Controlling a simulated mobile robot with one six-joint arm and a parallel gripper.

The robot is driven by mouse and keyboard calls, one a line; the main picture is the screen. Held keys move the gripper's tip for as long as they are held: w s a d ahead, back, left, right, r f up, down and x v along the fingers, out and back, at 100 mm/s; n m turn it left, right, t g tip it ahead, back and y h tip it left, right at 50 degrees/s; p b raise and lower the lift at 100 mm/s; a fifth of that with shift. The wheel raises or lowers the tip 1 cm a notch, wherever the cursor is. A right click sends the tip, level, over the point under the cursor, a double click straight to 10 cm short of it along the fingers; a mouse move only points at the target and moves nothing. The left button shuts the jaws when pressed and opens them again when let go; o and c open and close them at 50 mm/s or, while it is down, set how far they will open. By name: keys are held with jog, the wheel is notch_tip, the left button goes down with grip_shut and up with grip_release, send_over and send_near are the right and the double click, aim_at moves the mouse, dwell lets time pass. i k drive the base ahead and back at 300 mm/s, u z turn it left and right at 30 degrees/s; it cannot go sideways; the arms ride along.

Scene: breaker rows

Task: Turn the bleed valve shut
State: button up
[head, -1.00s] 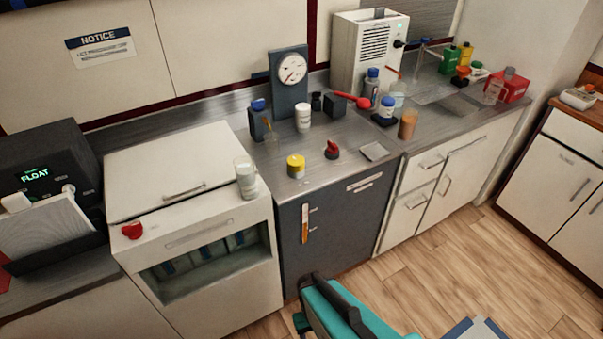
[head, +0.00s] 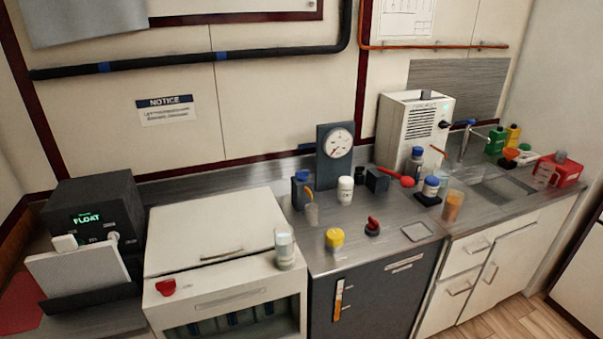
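A dark block (head: 377,180) with a red lever handle (head: 400,178) reaching to its right stands on the metal counter, right of a round gauge on a dark upright panel (head: 335,156). A small red-handled fitting (head: 373,226) on a dark round base stands nearer the counter's front. No label tells which of these is the bleed valve. The gauge face (head: 340,143) is white, its reading too small to make out. My gripper is not in view.
Bottles and cups crowd the handles: a white jar (head: 345,190), a yellow-lidded jar (head: 335,240), a blue-capped bottle (head: 431,189) and an amber cup (head: 453,206). A black pipe (head: 200,63) crosses the wall.

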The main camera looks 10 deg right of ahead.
aim_at(302, 175)
jog(key=u, duration=0.25)
jog(key=k, duration=0.6)
jog(key=z, duration=1.8)
jog(key=i, duration=1.9)
jog(key=z, duration=0.05)
